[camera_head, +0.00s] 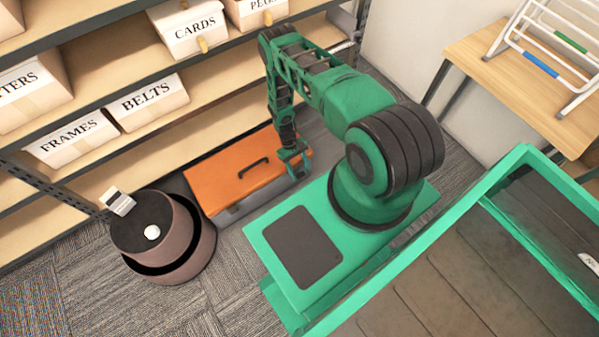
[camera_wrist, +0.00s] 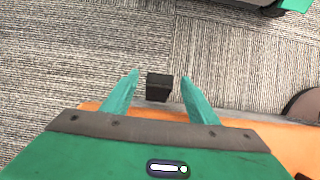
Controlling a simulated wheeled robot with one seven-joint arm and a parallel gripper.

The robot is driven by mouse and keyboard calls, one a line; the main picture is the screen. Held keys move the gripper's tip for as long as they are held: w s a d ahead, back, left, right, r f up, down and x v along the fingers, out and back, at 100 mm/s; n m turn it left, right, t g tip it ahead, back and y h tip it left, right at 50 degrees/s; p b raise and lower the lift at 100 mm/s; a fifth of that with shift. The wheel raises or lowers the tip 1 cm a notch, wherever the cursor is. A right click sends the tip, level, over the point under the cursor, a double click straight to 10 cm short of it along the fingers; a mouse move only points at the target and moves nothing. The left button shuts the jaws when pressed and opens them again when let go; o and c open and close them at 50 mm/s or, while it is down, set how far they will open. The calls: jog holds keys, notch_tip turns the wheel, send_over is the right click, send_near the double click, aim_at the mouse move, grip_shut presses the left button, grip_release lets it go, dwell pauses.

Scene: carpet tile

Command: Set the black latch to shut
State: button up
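The black latch (camera_wrist: 159,87) shows in the wrist view as a small dark block at the edge of the orange toolbox (camera_wrist: 284,133). It appears to stick out from the box's front side. My gripper (camera_wrist: 160,76) is open, with its two green fingers on either side of the latch in the picture. I see no contact, and the height between them is hard to tell. In the head view the toolbox (camera_head: 212,187) has an orange lid with a dark handle (camera_head: 253,167) and a grey base. My gripper (camera_head: 294,163) is at its right end there. The latch cannot be made out in the head view.
A round brown stool (camera_head: 193,246) with small white items stands left of the toolbox. Shelves (camera_head: 160,122) with labelled boxes rise behind. A wooden table (camera_head: 507,75) with a white rack stands at the right. Bare carpet (camera_head: 90,300) lies in front of the stool.

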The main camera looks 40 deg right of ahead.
jog(key=shift+s, duration=0.1)
jog(key=v, duration=1)
jog(key=shift+w+r, duration=0.2)
jog(key=shift+r, duration=0.1)
